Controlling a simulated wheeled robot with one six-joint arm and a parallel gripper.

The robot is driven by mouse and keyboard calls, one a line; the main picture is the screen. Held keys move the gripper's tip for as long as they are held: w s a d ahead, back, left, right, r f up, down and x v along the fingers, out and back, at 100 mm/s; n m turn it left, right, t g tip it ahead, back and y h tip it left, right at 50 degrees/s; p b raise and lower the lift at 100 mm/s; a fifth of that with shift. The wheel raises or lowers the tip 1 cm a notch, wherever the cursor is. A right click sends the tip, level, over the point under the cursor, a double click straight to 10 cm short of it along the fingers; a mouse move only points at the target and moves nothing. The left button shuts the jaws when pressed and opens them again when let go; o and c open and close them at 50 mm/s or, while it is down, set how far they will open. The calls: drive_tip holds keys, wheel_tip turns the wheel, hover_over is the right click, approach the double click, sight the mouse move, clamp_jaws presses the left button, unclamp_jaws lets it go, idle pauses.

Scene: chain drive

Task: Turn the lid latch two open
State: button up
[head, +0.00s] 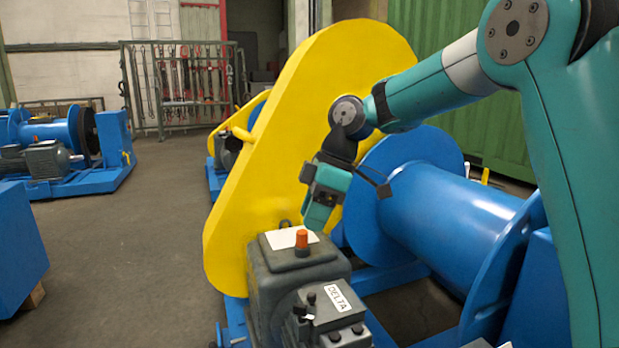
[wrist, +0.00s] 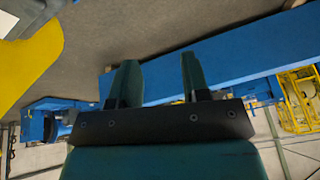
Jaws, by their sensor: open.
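The large yellow chain guard (head: 285,150) stands tilted in the middle of the head view, and part of it shows at the left of the wrist view (wrist: 25,70). I cannot make out a lid latch in either view. My gripper (head: 316,222) hangs pointing down in front of the guard's right side, above and behind the grey gearbox (head: 285,275). In the wrist view its two fingers (wrist: 157,66) are spread apart with nothing between them. My forearm and wrist hide part of the guard's right edge.
The blue winch drum (head: 450,215) lies close to the right of my gripper. The gearbox has an orange cap (head: 301,238) and a DELTA label (head: 338,298). Another blue winch (head: 60,150) stands far left. A tool rack (head: 185,85) is behind. Floor (head: 130,250) is clear at left.

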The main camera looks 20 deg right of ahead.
drive_tip(key=s+a+r+m+p, duration=0.1)
drive_tip(key=s+a+r+p, duration=0.1)
drive_tip(key=s+r+p, duration=0.1)
drive_tip(key=shift+s+a+r+m, duration=0.25)
drive_tip(key=shift+s+r+m, duration=0.05)
drive_tip(key=shift+s+r, duration=0.6)
drive_tip(key=shift+w, duration=0.1)
